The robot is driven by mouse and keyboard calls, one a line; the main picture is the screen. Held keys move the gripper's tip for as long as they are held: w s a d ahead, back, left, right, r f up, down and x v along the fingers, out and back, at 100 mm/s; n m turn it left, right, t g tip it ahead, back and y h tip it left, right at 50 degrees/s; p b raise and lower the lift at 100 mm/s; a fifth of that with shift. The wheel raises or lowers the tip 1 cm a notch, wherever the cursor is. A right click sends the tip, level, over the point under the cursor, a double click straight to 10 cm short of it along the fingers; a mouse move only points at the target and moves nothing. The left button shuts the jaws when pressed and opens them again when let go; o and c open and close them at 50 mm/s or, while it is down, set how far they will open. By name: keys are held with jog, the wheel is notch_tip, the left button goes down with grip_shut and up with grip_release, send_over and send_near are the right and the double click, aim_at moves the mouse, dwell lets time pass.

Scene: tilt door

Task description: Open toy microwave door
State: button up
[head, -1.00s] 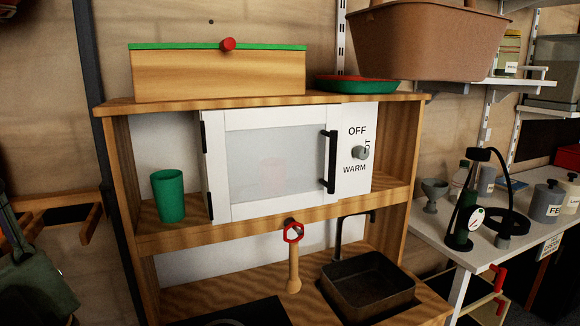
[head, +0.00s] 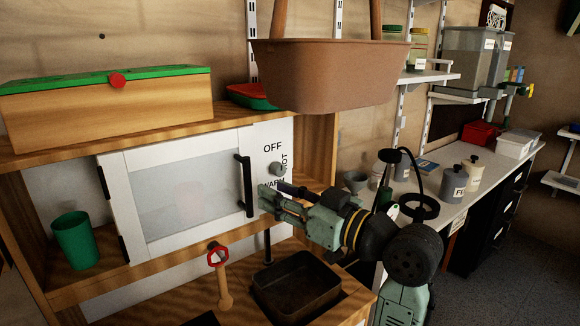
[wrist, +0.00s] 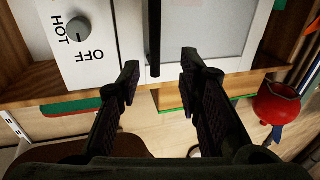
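The toy microwave door (head: 140,175), white-framed with a cloudy pane, looks closed in the head view. Its black vertical bar handle (head: 246,187) is on the door's right edge, beside the panel with a grey knob (head: 278,169). My gripper (head: 272,197) is just right of the handle, in front of the panel. In the wrist view, which sees the panel lettering upside down, my gripper (wrist: 160,68) is open. The handle (wrist: 153,35) shows between the line of the two fingers, nearer the left one, and runs up out of the picture. I cannot see contact.
A green cup (head: 75,240) stands left of the microwave. A green-lidded wooden box (head: 110,105) and a brown basket (head: 325,75) are above. A dark sink (head: 297,285) and a red-topped wooden tap (head: 221,275) are below. A red rounded thing (wrist: 276,103) shows in the wrist view.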

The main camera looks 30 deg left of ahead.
aim_at(250, 182)
jog(key=a+p, duration=0.1)
jog(key=a, duration=0.2)
jog(key=w+a+p, duration=0.1)
jog(key=a, duration=0.2)
jog(key=w+a+p, duration=0.1)
jog(key=a, duration=0.2)
jog(key=shift+f, duration=0.25)
jog(key=shift+c, duration=0.6)
grip_shut()
